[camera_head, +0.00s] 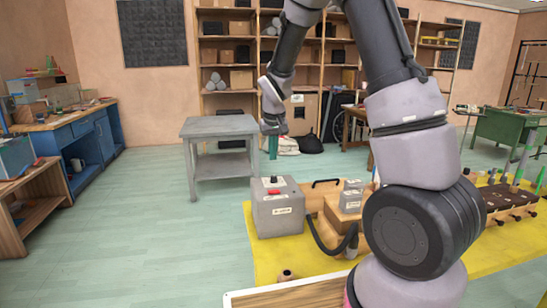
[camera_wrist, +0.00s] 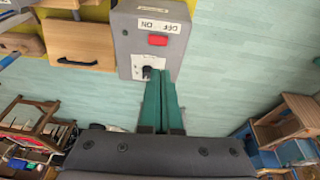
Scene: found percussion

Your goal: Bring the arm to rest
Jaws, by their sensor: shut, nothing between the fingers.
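My arm rises on the right of the head view and bends over to the left. My gripper (camera_head: 273,148) hangs from it with green fingers pointing down. In the head view the fingers show above the grey switch box and apart from it. In the wrist view my gripper (camera_wrist: 163,76) has its two green fingers together, with nothing held. The tips overlap the lower edge of the grey box (camera_wrist: 187,38) near its black knob, which they partly cover.
The grey box (camera_head: 292,220) has a red switch and stands on a yellow table top (camera_head: 263,262). A wooden block, a black hose and small wooden parts lie beside it. A grey side table (camera_head: 217,127) stands behind.

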